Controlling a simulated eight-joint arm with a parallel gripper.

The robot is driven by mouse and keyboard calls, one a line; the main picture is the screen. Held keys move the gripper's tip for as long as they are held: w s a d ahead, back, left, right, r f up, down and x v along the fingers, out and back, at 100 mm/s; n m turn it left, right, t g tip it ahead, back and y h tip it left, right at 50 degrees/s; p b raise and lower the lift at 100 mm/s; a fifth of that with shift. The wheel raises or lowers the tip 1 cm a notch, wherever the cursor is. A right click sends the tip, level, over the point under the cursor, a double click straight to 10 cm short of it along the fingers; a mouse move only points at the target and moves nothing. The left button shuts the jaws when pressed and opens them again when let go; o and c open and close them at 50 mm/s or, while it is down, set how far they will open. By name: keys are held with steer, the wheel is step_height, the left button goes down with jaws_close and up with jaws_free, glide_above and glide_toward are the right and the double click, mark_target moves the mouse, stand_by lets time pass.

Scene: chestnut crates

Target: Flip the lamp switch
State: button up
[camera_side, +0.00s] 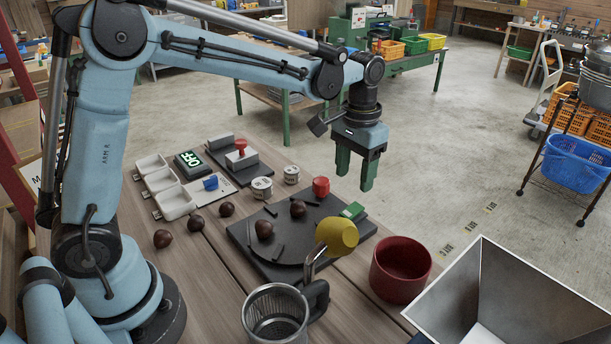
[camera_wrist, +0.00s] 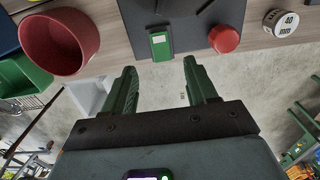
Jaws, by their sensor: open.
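A dark panel with lit green letters reading OFF (camera_side: 188,160) stands at the back left of the table. A small blue piece (camera_side: 210,183) on a pale plate is just in front of it. A red-topped piece (camera_side: 241,147) stands on a grey block beside it. I cannot tell for sure which part is the lamp switch. My gripper (camera_side: 355,175) hangs with its green fingers pointing down, open and empty, right of these things and beyond the dark board. In the wrist view its fingers (camera_wrist: 160,70) are apart; panel and blue piece are out of that view.
The dark board (camera_side: 290,228) holds brown balls, a green block (camera_side: 352,210) and a red knob (camera_side: 321,187). White trays (camera_side: 175,203) and two tins are farther back.

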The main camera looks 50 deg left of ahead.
mark_target(351, 211)
step_height(351, 211, down, 8)
steer(key=shift+f, duration=0.2)
stand_by(0.3)
steer(key=c, duration=1.1)
steer(key=shift+o, duration=0.2)
steer(key=shift+w+g, duration=0.25)
steer(key=shift+g, duration=0.8)
steer(key=shift+w+g, duration=0.25)
steer(key=shift+g, duration=0.8)
steer(key=o, duration=1.1)
steer(key=shift+c, duration=0.2)
steer(key=shift+r, duration=0.1)
steer(key=v, duration=1.2)
